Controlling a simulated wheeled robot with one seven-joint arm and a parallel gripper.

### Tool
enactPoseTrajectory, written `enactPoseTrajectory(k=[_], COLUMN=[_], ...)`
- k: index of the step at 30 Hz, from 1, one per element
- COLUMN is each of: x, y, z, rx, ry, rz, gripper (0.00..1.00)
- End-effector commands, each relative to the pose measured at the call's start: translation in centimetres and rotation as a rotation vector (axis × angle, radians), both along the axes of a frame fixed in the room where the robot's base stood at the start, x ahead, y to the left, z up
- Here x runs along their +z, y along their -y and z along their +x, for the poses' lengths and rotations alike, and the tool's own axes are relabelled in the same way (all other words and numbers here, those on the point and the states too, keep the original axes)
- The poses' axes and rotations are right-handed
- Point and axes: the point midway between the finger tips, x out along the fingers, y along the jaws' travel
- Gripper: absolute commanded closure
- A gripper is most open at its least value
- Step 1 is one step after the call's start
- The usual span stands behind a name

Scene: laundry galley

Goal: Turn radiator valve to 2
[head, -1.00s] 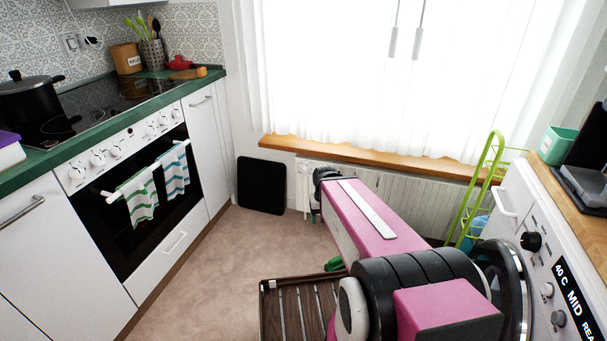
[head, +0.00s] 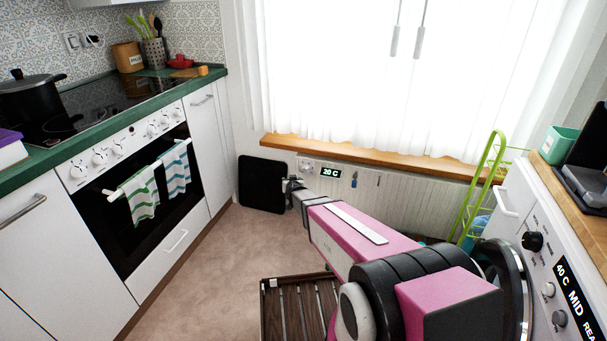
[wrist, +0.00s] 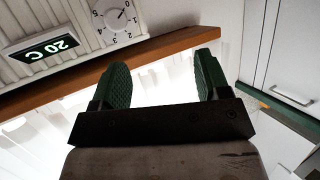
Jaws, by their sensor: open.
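The radiator valve is a white round dial (wrist: 121,18) with numbers around it, at the top of the wrist view, which looks roughly upside down. A short dark mark on its knob seems to point toward the 0 side, but it is too small to be sure. In the head view the dial (head: 306,166) is small, at the radiator's upper left. My gripper (wrist: 162,78) is open and empty, its green pads apart, with the dial beyond the fingertips and not between them. In the head view my gripper (head: 291,184) is just below and left of the dial.
A lit "20 C" display (wrist: 45,48) sits beside the dial on the radiator (head: 400,195). A wooden sill (head: 370,153) runs just above. A black panel (head: 262,184) stands at left. A slatted wooden rack (head: 290,310) is on the floor under my arm.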

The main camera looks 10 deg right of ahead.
Motion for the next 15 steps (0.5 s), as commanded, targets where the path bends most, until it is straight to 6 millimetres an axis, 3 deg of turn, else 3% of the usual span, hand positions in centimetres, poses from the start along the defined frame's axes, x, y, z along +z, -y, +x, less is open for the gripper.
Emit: enactPoseTrajectory(k=[1, 6, 15], x=[-1.3, -3.3, -5.2], y=[0.1, 1.3, 2.9], z=[1.9, 4.4, 4.8], rx=[-0.048, -0.237, -0.427], ry=[0.052, 0.206, 0.304], rz=[-0.014, -0.082, -0.16], gripper=[0.31, 0.31, 0.31])
